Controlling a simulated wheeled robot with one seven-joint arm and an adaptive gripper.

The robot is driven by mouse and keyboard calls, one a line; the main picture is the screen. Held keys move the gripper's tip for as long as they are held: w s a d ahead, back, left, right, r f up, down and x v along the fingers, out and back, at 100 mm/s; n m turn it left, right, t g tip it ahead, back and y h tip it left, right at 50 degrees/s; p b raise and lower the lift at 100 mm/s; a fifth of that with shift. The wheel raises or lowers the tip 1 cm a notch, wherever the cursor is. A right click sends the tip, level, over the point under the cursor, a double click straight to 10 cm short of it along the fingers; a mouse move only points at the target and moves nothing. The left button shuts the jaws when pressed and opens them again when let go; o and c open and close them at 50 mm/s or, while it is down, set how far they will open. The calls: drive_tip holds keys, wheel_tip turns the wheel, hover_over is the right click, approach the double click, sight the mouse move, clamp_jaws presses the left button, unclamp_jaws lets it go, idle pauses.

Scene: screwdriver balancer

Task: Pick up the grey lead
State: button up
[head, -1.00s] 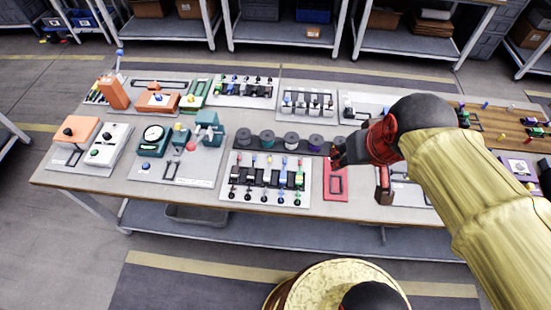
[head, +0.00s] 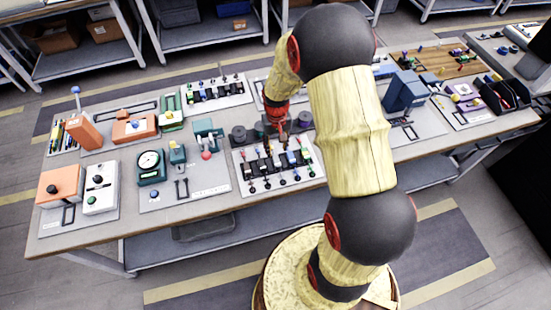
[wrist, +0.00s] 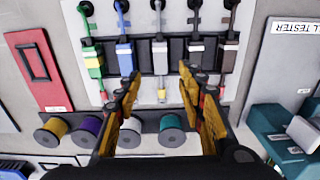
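A white board (wrist: 60,10) with a black rack carries a row of leads. In the wrist view the middle lead (wrist: 159,58) is pale grey-white with a yellowish end. A blue lead (wrist: 123,52) and a green lead (wrist: 93,60) stand to the left, a brownish one (wrist: 230,42) to the right. My gripper (wrist: 160,75) is open, its fingers either side of the middle lead, apparently above the rack. In the head view the gripper (head: 278,122) is partly hidden.
A row of spools (wrist: 172,128) stands close by the leads. A red plate (wrist: 38,70) lies left and a teal tester (wrist: 275,125) right in the wrist view. The workbench (head: 60,245) holds several other crowded stations. My arm hides part of it.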

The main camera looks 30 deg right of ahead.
sight(277, 159)
drive_tip(key=f, duration=0.3)
drive_tip(key=f+b, duration=0.1)
drive_tip(key=f, duration=0.3)
drive_tip(key=shift+s+a, duration=0.1)
drive_tip(key=shift+s, duration=0.1)
drive_tip(key=shift+c, duration=0.3)
clamp_jaws()
